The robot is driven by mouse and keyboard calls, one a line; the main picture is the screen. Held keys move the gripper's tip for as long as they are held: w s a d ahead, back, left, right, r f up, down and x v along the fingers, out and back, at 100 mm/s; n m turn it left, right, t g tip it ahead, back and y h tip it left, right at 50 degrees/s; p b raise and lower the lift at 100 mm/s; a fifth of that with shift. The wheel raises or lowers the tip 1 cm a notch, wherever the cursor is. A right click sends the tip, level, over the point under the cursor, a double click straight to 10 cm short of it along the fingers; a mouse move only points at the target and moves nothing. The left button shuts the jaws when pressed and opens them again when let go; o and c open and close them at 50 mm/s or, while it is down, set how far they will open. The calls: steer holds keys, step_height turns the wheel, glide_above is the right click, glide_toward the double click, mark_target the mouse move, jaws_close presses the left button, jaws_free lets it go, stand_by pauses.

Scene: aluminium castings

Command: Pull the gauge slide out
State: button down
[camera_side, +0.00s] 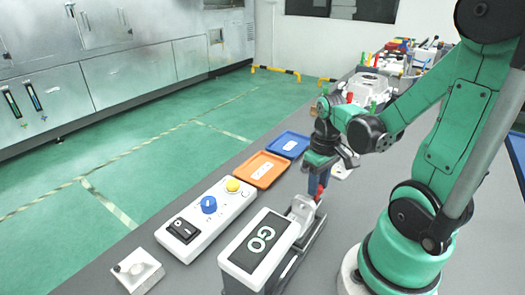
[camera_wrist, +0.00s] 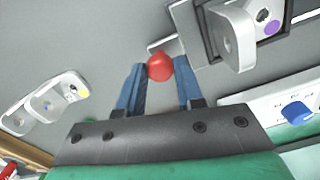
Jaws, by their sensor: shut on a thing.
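In the wrist view the red knob (camera_wrist: 160,67) sits between the fingertips of my gripper (camera_wrist: 160,75). A short pale bar (camera_wrist: 164,45) shows behind the knob, by the grey track. A light metal casting (camera_side: 302,208) stands by the track; it also shows in the wrist view (camera_wrist: 232,38).
A control box with a blue knob (camera_side: 209,204), yellow button and black switch lies left of the gauge. Orange (camera_side: 259,169) and blue (camera_side: 288,144) trays lie beyond it. A small white switch plate (camera_side: 137,270) is at front left. Other castings and tools crowd the far table.

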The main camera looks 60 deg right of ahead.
steer(key=shift+d, duration=0.25)
steer(key=c, duration=0.6)
jaws_free()
steer(key=shift+o, duration=0.2)
steer(key=shift+r, duration=0.1)
steer(key=shift+r, duration=2.75)
steer(key=w+a+r+n+t, duration=0.3)
steer(key=w+a+t, duration=0.4)
steer(key=a, duration=0.5)
steer(key=shift+w+a+r, duration=0.2)
steer(key=shift+w+r, duration=0.1)
steer(key=shift+w, duration=0.3)
